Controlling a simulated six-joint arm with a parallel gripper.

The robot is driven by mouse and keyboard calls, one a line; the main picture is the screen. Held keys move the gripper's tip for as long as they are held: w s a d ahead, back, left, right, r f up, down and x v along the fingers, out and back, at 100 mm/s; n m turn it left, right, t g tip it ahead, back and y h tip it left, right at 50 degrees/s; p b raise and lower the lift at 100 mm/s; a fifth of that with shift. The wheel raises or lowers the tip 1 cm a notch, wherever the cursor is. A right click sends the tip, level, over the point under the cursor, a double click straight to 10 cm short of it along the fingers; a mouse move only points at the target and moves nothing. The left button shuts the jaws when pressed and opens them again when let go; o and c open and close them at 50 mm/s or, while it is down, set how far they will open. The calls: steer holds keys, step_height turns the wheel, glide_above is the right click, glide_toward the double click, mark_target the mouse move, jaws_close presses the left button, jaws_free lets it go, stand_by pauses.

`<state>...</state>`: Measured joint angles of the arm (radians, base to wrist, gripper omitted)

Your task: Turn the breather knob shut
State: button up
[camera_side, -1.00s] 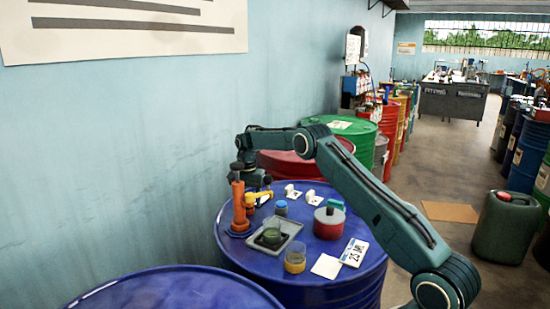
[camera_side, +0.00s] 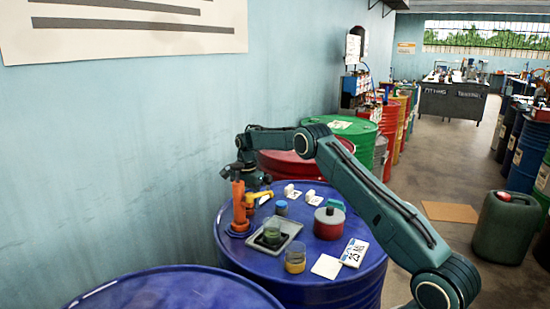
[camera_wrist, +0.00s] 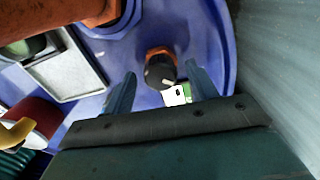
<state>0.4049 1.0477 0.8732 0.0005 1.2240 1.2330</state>
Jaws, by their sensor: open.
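The breather knob (camera_wrist: 161,73) shows in the wrist view as a small dark knob with a white pointer line, on an orange-brown body. My gripper (camera_wrist: 162,88) is open, with one finger on each side of the knob in the picture. I cannot tell whether either finger touches it. In the side view my gripper is at the far left of the blue drum (camera_side: 340,292), behind the orange upright fitting (camera_side: 239,205). The knob is hidden in that view.
A grey tray (camera_side: 290,228) with a jar (camera_side: 271,236) stands beside the orange fitting. A glass of amber liquid (camera_side: 295,260), a red container (camera_side: 328,224) and white cards (camera_side: 326,266) are on the drum. The wall is close on the left.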

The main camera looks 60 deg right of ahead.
step_height(320, 180, up, 14)
steer(key=f, duration=0.1)
steer(key=s+a+r+n+t, duration=0.1)
steer(key=s+a+r+n, duration=0.3)
steer(key=r, duration=0.3)
steer(key=s+a+r+n, duration=0.3)
steer(key=a+r+n, duration=0.1)
steer(key=a+r, duration=0.3)
steer(key=shift+s+t, duration=0.35)
steer(key=shift+t, duration=0.05)
stand_by(0.6)
stand_by(0.3)
steer(key=w+d+f+m+g, duration=0.1)
steer(key=w+d+f+m, duration=0.6)
steer(key=d+f, duration=0.4)
step_height(320, 180, down, 2)
steer(key=shift+w+f+m+g, duration=0.2)
steer(key=shift+w+m+g, duration=0.2)
